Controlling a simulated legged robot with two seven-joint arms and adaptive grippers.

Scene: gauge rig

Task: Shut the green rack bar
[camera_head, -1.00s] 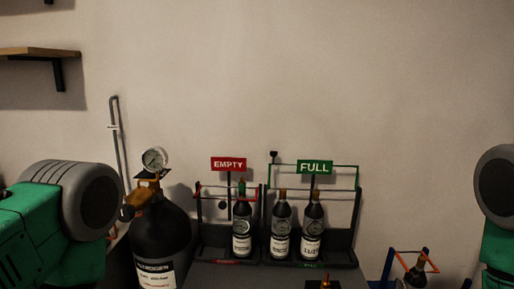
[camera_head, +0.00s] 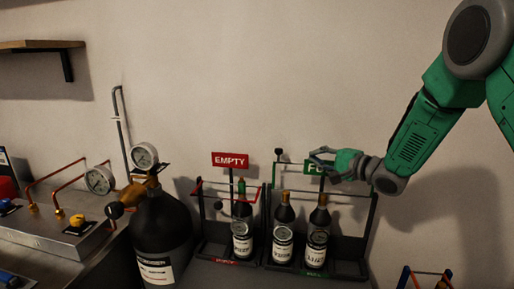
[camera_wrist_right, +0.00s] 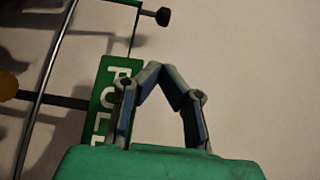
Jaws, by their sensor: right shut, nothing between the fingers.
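The green rack bar (camera_head: 291,163) belongs to the rack with the green FULL sign (camera_head: 309,168). It stands raised, above the tops of the two dark bottles (camera_head: 284,232) in that rack. My right gripper (camera_head: 317,153) is at the FULL sign, covering part of the sign and bar. In the right wrist view its fingers (camera_wrist_right: 158,68) meet at the tips, empty, beside the sign (camera_wrist_right: 107,100). A green bar piece (camera_wrist_right: 136,28) with a black knob (camera_wrist_right: 162,16) shows beyond. Contact with the bar cannot be told. My left gripper is out of view.
The EMPTY rack with a red bar (camera_head: 207,183) and one bottle (camera_head: 242,235) stands left of the FULL rack. A black gas cylinder (camera_head: 160,235) with a gauge is further left. A small rack (camera_head: 425,274) is at lower right.

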